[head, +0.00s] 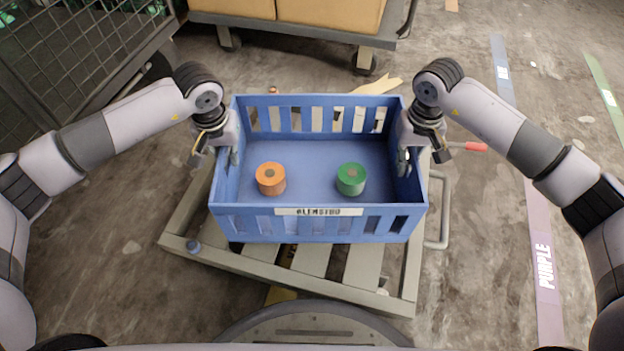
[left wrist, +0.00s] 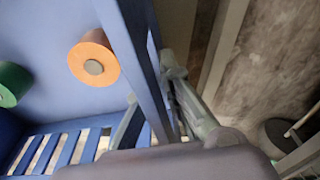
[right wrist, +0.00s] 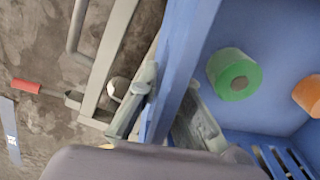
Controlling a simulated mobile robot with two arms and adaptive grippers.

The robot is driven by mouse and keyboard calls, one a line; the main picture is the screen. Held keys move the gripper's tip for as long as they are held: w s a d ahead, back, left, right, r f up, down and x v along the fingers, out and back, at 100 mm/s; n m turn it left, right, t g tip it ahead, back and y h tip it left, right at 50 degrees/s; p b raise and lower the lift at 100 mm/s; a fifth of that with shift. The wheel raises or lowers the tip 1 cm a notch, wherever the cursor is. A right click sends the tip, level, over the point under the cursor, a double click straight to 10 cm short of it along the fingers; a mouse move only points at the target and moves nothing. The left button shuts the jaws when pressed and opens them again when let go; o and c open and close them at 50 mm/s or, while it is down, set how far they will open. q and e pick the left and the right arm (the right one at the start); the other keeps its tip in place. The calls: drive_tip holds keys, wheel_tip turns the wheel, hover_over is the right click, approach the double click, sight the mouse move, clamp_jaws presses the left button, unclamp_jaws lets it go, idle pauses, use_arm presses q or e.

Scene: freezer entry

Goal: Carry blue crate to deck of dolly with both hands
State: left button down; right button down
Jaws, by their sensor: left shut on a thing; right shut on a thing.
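The blue crate (head: 318,222) is in the middle of the head view, over the slatted deck of the dolly (head: 262,272). An orange roll (head: 271,179) and a green roll (head: 351,179) are inside it. My left gripper (head: 233,150) is shut on the crate's left wall; the wall runs between its fingers in the left wrist view (left wrist: 170,85). My right gripper (head: 404,158) is shut on the right wall, which also shows in the right wrist view (right wrist: 180,70). I cannot tell whether the crate touches the deck. The crate hides much of the deck.
A cart with cardboard boxes (head: 330,14) stands at the back. A wire mesh cage (head: 70,60) stands at the left. The dolly has a handle (head: 440,210) on its right. A red-tipped lever (head: 470,147) is right of the crate. Floor at the right is clear, with coloured tape strips.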

sight(233, 170)
use_arm(q)
drive_tip(key=shift+f, duration=0.15)
use_arm(e)
drive_tip(key=shift+f, duration=0.1)
idle(0.3)
